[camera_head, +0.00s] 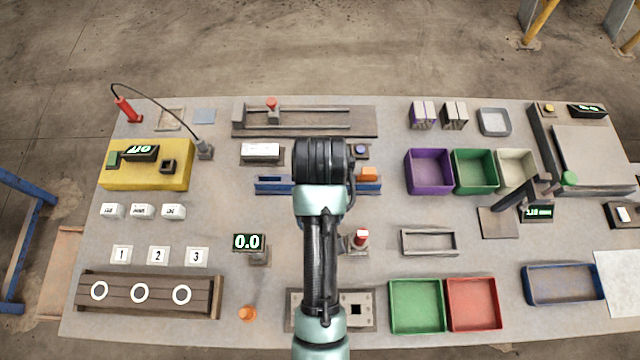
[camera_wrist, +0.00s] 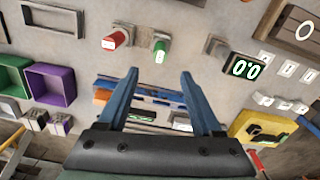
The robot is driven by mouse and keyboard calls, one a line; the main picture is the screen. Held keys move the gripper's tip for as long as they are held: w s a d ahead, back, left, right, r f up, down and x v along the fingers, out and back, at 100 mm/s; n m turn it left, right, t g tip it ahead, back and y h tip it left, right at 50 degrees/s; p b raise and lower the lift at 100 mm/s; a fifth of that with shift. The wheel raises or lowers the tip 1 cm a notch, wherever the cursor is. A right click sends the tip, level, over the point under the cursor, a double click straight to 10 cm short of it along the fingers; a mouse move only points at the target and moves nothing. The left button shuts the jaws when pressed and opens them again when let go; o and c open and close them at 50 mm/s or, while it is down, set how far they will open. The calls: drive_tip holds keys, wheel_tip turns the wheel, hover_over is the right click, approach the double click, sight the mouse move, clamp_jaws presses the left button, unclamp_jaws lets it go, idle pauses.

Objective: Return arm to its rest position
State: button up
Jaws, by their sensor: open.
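My arm reaches up from the bottom middle of the head view over the table (camera_head: 225,225), and its black wrist hides the fingers there. In the wrist view my gripper (camera_wrist: 158,85) shows two blue fingers spread apart with nothing between them. Beyond the fingers is a blue rail (camera_wrist: 150,97), which also shows in the head view (camera_head: 272,186), partly hidden by my arm. An orange block (camera_head: 368,174) sits at the right end of that rail.
Purple (camera_head: 429,170), green (camera_head: 475,170) and cream bins stand right of my wrist. A red-topped post (camera_head: 360,238) stands close beside my forearm. A display reading 0.0 (camera_head: 249,243) stands left of it. A yellow box (camera_head: 150,178) is far left.

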drive_tip(key=w+r+t+b, duration=0.3)
drive_tip(key=w+r+t, duration=0.6)
drive_tip(key=w+r, duration=0.55)
drive_tip(key=w+r+m+t+b, duration=0.15)
drive_tip(key=r+t, duration=0.25)
drive_tip(key=r, duration=0.5)
drive_tip(key=w+r+n+t, duration=0.1)
drive_tip(key=w+r+t, duration=0.15)
drive_tip(key=r, duration=0.65)
drive_tip(key=s+r+t, duration=0.4)
drive_tip(key=s+r, duration=0.1)
drive_tip(key=r, duration=0.3)
drive_tip(key=s+r+m+t+b, duration=0.1)
drive_tip(key=s+r+t, duration=0.3)
drive_tip(key=r, duration=0.5)
drive_tip(key=s+r+t+b, duration=0.1)
drive_tip(key=s+r+t, duration=0.3)
drive_tip(key=r, duration=0.4)
drive_tip(key=shift+s+r, duration=0.2)
drive_tip(key=shift+s, duration=0.6)
